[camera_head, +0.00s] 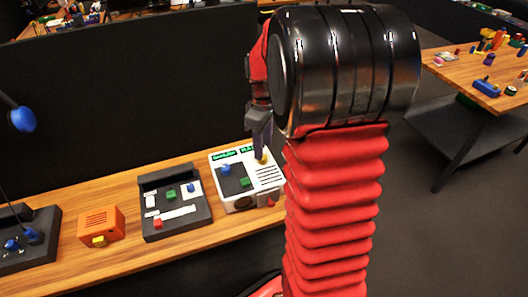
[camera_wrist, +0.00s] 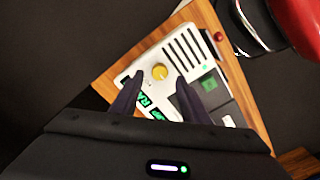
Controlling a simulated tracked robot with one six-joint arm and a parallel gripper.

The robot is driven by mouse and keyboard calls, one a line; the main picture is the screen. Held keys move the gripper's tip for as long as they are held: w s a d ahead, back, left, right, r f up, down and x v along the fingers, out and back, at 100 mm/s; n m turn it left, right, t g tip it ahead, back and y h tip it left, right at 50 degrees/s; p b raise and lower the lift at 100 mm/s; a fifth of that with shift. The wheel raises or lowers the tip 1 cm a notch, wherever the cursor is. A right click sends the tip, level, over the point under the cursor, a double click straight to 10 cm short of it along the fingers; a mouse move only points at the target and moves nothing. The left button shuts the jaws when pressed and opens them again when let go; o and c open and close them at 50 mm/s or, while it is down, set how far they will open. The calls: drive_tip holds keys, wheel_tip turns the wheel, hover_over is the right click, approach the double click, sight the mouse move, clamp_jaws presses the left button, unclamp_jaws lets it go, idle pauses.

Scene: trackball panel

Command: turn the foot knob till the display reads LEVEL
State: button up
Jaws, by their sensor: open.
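The white trackball panel (camera_head: 221,185) sits at the right end of the wooden bench. A yellow knob (camera_wrist: 160,72) is on its top face, beside the black slots; in the head view the knob (camera_head: 262,158) is partly hidden by my gripper. I cannot tell for sure that it is the foot knob. My gripper (camera_wrist: 159,80) is open, its two dark fingertips on either side of the yellow knob and apart from it. Green lettering shows on the display (camera_head: 223,155); the wrist view shows part of the display (camera_wrist: 145,101), behind a finger. I cannot read the full word.
A dark console (camera_head: 175,220) and orange box (camera_head: 101,224) stand to the left. A black partition (camera_head: 120,100) rises behind the bench.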

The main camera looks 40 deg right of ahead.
drive_tip(key=shift+f, duration=1.85)
drive_tip(key=shift+c, duration=0.2)
drive_tip(key=c, duration=0.9)
drive_tip(key=shift+d, duration=0.2)
clamp_jaws()
drive_tip(key=shift+a, duration=0.1)
